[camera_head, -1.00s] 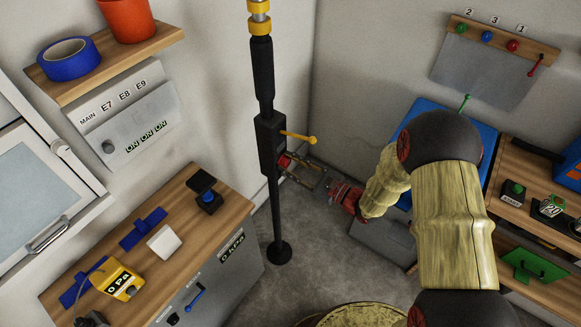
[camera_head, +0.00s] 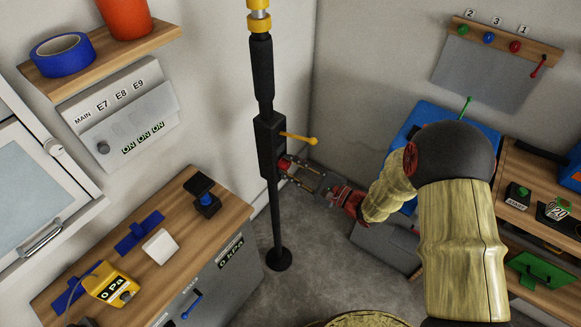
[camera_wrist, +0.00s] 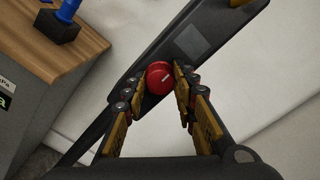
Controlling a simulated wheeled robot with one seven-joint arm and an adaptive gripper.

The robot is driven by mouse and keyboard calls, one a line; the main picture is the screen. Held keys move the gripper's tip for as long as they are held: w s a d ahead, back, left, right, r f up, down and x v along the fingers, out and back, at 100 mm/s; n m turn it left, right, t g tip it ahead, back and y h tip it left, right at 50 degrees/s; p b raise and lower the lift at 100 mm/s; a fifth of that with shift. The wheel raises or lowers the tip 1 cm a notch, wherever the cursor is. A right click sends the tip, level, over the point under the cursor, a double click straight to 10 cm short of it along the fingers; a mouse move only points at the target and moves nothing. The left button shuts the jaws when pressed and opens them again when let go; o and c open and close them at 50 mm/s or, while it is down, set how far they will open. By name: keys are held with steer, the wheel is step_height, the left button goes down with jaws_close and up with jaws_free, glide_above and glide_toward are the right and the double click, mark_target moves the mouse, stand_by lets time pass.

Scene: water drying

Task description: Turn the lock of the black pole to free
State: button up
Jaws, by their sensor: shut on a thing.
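The black pole (camera_head: 275,212) stands upright on a round foot near the room's corner, with a thick black box partway up. A yellow lever (camera_head: 298,137) sticks out of the box to the right. A round red knob (camera_wrist: 159,77) sits on the box's face below the lever; in the head view it (camera_head: 284,163) is partly hidden by the fingers. My gripper (camera_wrist: 163,80) has its two fingers on either side of the red knob and is shut on it. In the head view my gripper (camera_head: 288,168) reaches the box from the right.
A wooden-topped cabinet (camera_head: 215,231) with a yellow gauge (camera_head: 112,284) stands to the left. A shelf with blue tape (camera_head: 62,55) hangs above. A blue case (camera_head: 425,118) and a wooden bench are on the right. Grey floor is clear around the pole's foot.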

steer(key=o, duration=1.1)
steer(key=shift+o, duration=0.3)
steer(key=v, duration=1.2)
steer(key=shift+f, duration=0.1)
